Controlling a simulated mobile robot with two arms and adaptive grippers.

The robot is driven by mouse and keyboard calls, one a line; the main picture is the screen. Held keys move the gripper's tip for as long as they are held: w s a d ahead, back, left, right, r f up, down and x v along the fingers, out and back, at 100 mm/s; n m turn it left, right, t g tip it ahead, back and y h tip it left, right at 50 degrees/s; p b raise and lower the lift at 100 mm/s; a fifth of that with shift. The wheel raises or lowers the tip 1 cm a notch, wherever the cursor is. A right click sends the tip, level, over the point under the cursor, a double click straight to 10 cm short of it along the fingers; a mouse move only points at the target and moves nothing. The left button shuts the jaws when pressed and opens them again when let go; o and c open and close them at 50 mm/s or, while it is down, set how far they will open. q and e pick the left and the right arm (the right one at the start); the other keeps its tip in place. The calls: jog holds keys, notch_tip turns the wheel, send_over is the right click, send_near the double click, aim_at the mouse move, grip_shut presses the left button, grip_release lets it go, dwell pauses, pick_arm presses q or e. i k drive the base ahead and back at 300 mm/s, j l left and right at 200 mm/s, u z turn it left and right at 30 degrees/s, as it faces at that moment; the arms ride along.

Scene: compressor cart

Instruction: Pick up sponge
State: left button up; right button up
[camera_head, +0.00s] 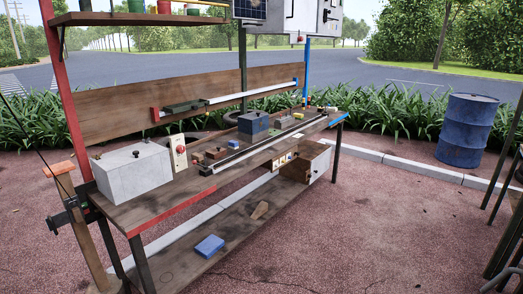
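A flat blue block (209,246), which looks like the sponge, lies on the lower wooden shelf (185,262) of the workbench, near the front left. Nothing covers it from above in this view. A smaller blue piece (233,144) lies on the bench top; it is too small to tell what it is. Neither of my grippers is in view.
The bench top (150,205) overhangs the lower shelf. On it stand a white box (133,172), a control panel (178,152) and a blue-grey box (253,125). A blue barrel (467,130) stands far right. Pavement before the bench (360,230) is clear.

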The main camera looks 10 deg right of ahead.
aim_at(296, 115)
jog(key=i+z, duration=0.45)
jog(key=i, duration=3.1)
jog(key=l+u, duration=0.15)
jog(key=u, duration=0.3)
jog(key=i+l+u, duration=0.15)
jog(key=u, duration=0.3)
jog(key=l+u, duration=0.15)
jog(key=u, duration=0.3)
jog(key=l+u, duration=0.15)
jog(key=l, duration=0.3)
jog(key=l+u, duration=0.15)
jog(key=l, duration=0.25)
jog(key=l+u, duration=0.2)
jog(key=l, duration=0.2)
jog(key=k+l+u, duration=0.15)
jog(key=l, duration=0.25)
jog(key=k+l+u, duration=0.15)
jog(key=l, duration=0.3)
jog(key=l+u, duration=0.15)
jog(key=l, duration=0.25)
jog(key=k+l+u, duration=0.15)
jog(key=l, duration=0.2)
